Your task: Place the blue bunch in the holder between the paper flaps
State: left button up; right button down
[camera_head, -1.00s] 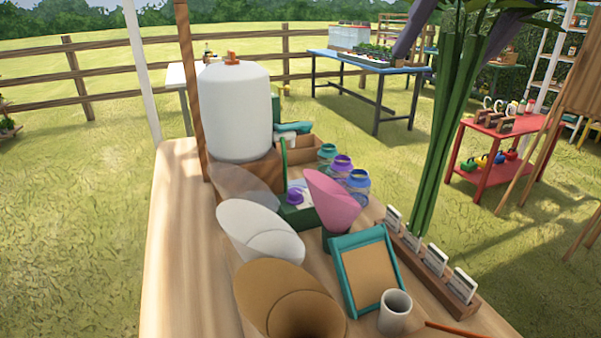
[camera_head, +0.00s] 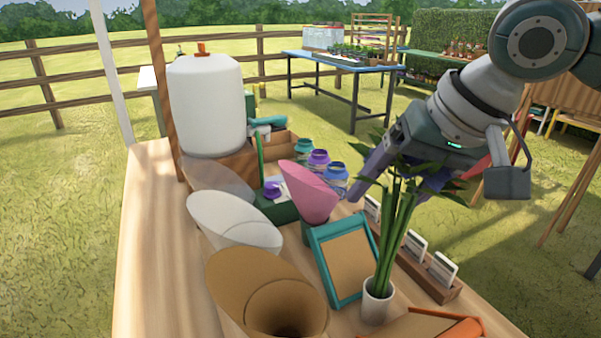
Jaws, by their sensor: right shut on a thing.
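My right gripper (camera_head: 402,182) comes in from the upper right and is shut on the bunch, around its upper stems. The bunch (camera_head: 392,235) has long green stems, green leaves and a little blue-purple bloom; the gripper hides most of its head. It stands nearly upright, stem ends down at the mouth of a small pale cup-shaped holder (camera_head: 376,308). The lower ends seem to be inside the rim. A teal-edged paper flap (camera_head: 343,262) lies left of the holder and an orange-edged flap (camera_head: 437,328) lies right of it, partly cut off. My left gripper is not in view.
Brown (camera_head: 228,282), white (camera_head: 215,215) and pink (camera_head: 305,185) paper cones stand left of the flaps. A wooden rack of cards (camera_head: 440,285) runs close along the right. Small jars (camera_head: 318,160) and a large white container (camera_head: 205,105) stand behind. The table's left side is clear.

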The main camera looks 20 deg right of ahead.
jog(key=shift+f, duration=0.4)
grip_release()
jog(key=p+v, duration=0.1)
jog(key=v, duration=1.1)
